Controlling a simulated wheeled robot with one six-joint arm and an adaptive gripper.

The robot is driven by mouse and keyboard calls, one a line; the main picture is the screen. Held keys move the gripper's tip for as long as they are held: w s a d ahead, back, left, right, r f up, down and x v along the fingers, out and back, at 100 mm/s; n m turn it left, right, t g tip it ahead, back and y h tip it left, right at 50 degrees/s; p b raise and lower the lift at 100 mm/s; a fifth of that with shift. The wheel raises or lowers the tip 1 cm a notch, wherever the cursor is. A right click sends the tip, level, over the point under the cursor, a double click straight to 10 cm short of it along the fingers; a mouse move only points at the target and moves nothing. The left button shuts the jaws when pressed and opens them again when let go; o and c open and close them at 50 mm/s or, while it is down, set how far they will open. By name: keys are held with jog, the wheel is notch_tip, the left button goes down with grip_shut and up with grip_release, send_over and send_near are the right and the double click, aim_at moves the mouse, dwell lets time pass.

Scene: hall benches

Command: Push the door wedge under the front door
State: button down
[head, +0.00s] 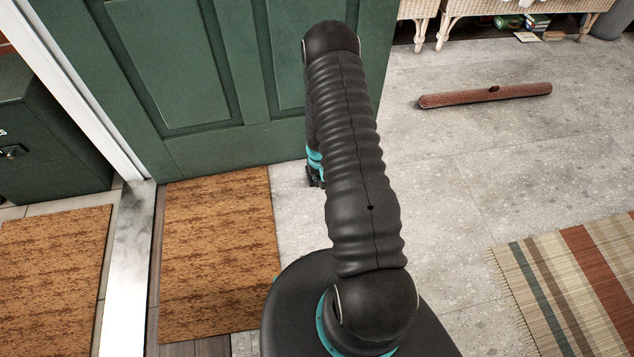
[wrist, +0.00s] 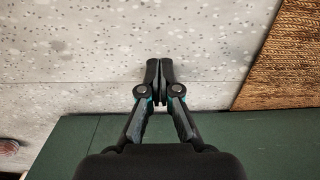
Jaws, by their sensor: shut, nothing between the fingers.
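The green front door (head: 165,75) stands at the upper left in the head view, its bottom edge close above the grey floor. In the wrist view the green door (wrist: 80,140) fills the lower part. My gripper (wrist: 160,72) is shut and empty, its fingertips over the grey floor beside the door. In the head view my gripper (head: 316,176) is mostly hidden behind my arm, near the door's lower right. I cannot make out the door wedge in either view; my arm or gripper may hide it.
A brown doormat (head: 215,250) lies left of my gripper, with a metal threshold (head: 125,260) beyond it. A long reddish-brown bar (head: 485,95) lies on the floor at right. A striped rug (head: 575,285) is at lower right. The floor between is clear.

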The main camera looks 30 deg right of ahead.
aim_at(316, 190)
notch_tip(316, 190, down, 9)
jog(key=w, duration=0.3)
jog(key=shift+d+f, duration=0.1)
jog(key=shift+d, duration=0.2)
jog(key=shift+w+d, duration=0.15)
jog(key=shift+w, duration=0.3)
